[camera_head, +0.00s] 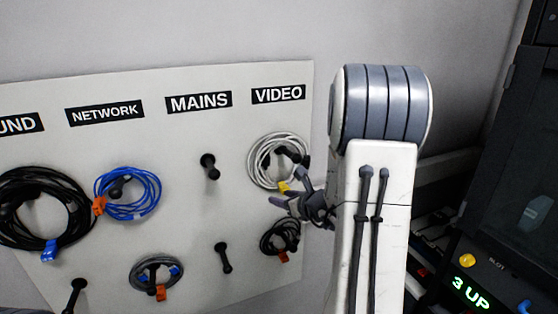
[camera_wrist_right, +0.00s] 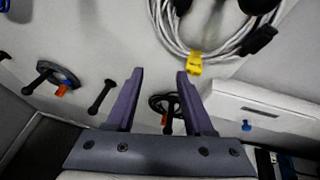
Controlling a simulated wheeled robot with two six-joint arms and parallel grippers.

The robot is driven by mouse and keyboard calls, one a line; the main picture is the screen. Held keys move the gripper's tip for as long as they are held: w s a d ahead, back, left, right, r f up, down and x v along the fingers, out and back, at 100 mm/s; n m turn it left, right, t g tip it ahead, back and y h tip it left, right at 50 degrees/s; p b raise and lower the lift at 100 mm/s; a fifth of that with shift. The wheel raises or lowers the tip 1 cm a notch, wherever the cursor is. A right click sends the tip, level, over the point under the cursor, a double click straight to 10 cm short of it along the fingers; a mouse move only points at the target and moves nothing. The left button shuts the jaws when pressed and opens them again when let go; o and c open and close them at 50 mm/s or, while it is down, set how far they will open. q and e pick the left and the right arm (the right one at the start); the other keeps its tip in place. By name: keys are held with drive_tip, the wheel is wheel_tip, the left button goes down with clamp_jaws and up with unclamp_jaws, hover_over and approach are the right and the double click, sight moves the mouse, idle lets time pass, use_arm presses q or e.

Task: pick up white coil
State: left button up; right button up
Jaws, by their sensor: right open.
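The white coil (camera_head: 254,164) hangs on a black peg under the VIDEO label in the head view. It has a yellow tag and a black connector. In the right wrist view the white coil (camera_wrist_right: 176,40) is at the top right, with its yellow tag (camera_wrist_right: 194,64) hanging down. My right gripper (camera_head: 290,198) is just below the coil near the tag. In the wrist view its two fingers (camera_wrist_right: 160,76) are apart with nothing between them. The coil lies beyond the fingertips, and I see no contact. My left gripper is not in view.
The pegboard (camera_head: 190,135) also holds a black coil (camera_head: 45,190), a blue coil (camera_head: 152,205), a grey coil (camera_head: 135,275) and a small black coil (camera_head: 268,247). The MAINS peg (camera_head: 209,165) is bare. A dark rack (camera_head: 515,160) with a lit display stands at right.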

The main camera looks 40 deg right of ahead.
sight(285, 187)
drive_tip(key=s+d+m+h, duration=0.1)
drive_tip(key=d+m+h, duration=0.1)
drive_tip(key=d, duration=0.3)
drive_tip(key=shift+m, duration=0.3)
drive_tip(key=p+x, duration=0.6)
drive_tip(key=x, duration=0.2)
drive_tip(key=shift+w+d+f, duration=0.2)
drive_tip(key=shift+w+f, duration=0.05)
drive_tip(key=shift+w, duration=0.05)
drive_tip(key=shift+w+d+f, duration=0.1)
drive_tip(key=shift+w+f, duration=0.2)
drive_tip(key=shift+w, duration=0.1)
clamp_jaws()
drive_tip(key=shift+r, duration=0.1)
